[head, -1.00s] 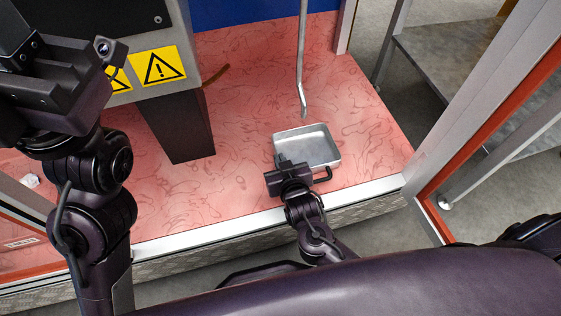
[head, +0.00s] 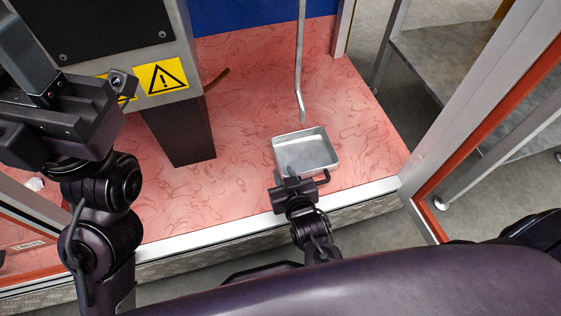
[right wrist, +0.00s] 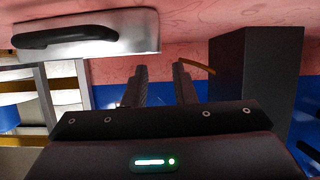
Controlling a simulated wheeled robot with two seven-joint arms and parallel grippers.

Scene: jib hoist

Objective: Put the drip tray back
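The drip tray (head: 308,157) is a shallow grey metal pan on the red patterned floor, with a black handle (head: 323,178) on its near side. The handle also shows large at the upper left of the right wrist view (right wrist: 65,37). My right gripper (head: 291,176) is at the tray's near left edge, left of the handle. In the right wrist view its two fingers (right wrist: 160,85) stand apart with nothing between them, and the handle is outside them. My left gripper (head: 50,115) is at the far left; its fingers cannot be made out.
A thin grey rod (head: 300,65) hangs down, its lower end near the tray's far edge in the picture. A dark post (head: 180,130) under a grey box with warning signs (head: 162,76) stands left. A pale sill (head: 235,228) edges the floor in front. Red floor left of the tray is clear.

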